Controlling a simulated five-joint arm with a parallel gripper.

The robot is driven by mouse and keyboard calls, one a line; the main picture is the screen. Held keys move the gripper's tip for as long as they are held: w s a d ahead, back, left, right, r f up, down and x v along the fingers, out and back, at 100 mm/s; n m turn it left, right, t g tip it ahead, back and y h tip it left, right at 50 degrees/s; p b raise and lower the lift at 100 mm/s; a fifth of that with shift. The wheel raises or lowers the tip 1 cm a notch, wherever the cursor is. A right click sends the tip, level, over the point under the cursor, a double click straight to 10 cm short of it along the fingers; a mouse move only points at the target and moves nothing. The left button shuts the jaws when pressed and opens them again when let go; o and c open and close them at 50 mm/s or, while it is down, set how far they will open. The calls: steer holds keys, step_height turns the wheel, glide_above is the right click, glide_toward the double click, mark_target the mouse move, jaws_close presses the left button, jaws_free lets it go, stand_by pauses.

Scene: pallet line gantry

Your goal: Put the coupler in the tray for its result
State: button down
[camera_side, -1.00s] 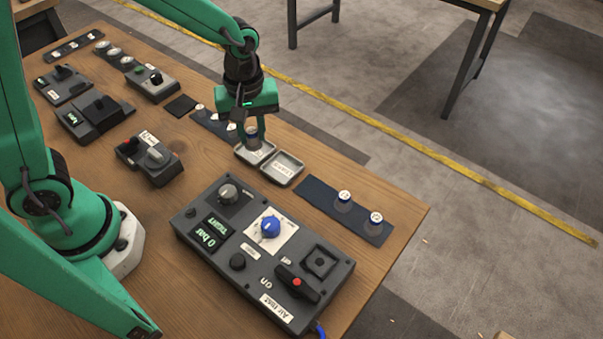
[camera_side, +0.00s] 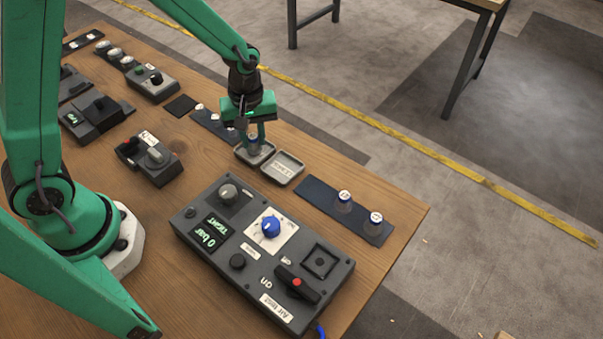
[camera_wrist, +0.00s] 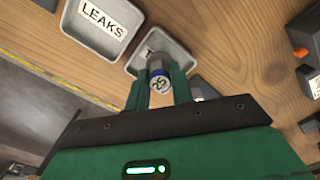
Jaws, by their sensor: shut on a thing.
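The coupler (camera_side: 253,141) is a small grey fitting with a blue band and a white top marked 25 in the wrist view (camera_wrist: 159,82). My gripper (camera_side: 255,138) is shut on it, upright, with one finger on each side. The coupler is over or inside the left grey tray (camera_side: 243,155); I cannot tell whether it touches the floor. That tray's label is mostly hidden behind the coupler in the wrist view (camera_wrist: 179,52). The other tray (camera_side: 290,161), right beside it, reads LEAKS in the wrist view (camera_wrist: 88,38).
Two more couplers (camera_side: 344,201) stand on a dark blue mat (camera_side: 316,191) to the right. Switch boxes (camera_side: 153,160) stand to the left. Bare wood lies between.

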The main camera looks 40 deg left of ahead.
mark_target(253, 136)
steer(key=shift+f, duration=0.3)
steer(key=shift+f, duration=0.15)
steer(key=c, duration=1.2)
jaws_free()
step_height(253, 136, up, 12)
steer(key=shift+r, duration=0.2)
